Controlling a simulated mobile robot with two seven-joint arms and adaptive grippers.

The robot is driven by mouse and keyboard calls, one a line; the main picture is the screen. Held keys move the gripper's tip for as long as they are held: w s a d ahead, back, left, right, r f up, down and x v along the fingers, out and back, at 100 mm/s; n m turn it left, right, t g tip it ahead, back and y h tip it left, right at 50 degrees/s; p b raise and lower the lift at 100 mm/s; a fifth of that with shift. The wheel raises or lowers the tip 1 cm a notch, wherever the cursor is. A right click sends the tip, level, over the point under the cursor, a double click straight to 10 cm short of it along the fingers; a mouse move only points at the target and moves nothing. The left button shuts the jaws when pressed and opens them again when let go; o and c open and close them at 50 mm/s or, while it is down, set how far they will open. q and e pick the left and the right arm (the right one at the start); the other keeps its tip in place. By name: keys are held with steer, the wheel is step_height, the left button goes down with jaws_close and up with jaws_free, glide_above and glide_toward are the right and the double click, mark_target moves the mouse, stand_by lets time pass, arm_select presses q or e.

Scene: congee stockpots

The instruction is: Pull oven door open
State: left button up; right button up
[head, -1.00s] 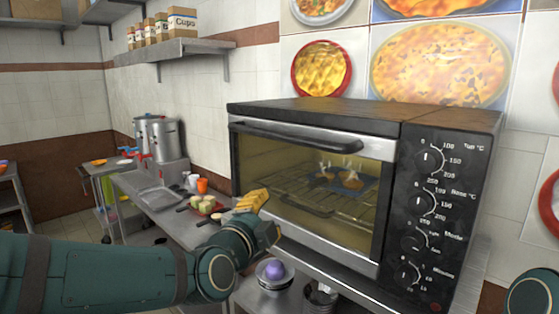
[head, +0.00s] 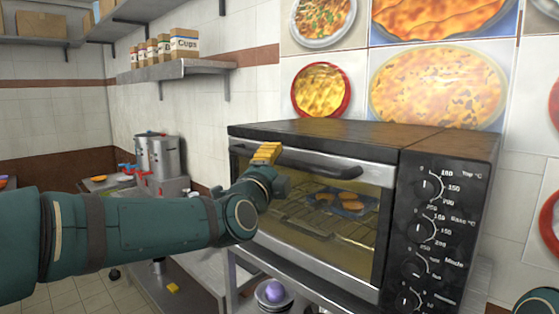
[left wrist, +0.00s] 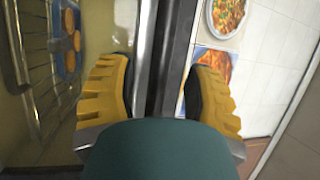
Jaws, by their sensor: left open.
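The black oven (head: 420,140) has a shut front door with a glass window (head: 330,225) in a silver frame. Its dark bar handle (head: 325,163) runs along the top of the door. My left gripper (head: 266,152), with yellow fingers, is at the left part of the handle. In the left wrist view my left gripper (left wrist: 160,85) is open, one finger on each side of a dark bar (left wrist: 176,50) and the silver door edge (left wrist: 143,45). Contact cannot be told. My right gripper is out of view.
Food on a blue tray (head: 348,203) sits on the rack inside the oven. Dials line its right panel (head: 425,220). A bowl with a purple item (head: 273,292) stands below. Stockpots (head: 162,157) are at the back left. The wall shelf (head: 175,72) holds boxes.

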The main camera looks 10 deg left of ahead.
arm_select(q)
steer(key=shift+x, duration=1.3)
steer(key=shift+s, duration=0.1)
jaws_close()
steer(key=shift+r, duration=0.1)
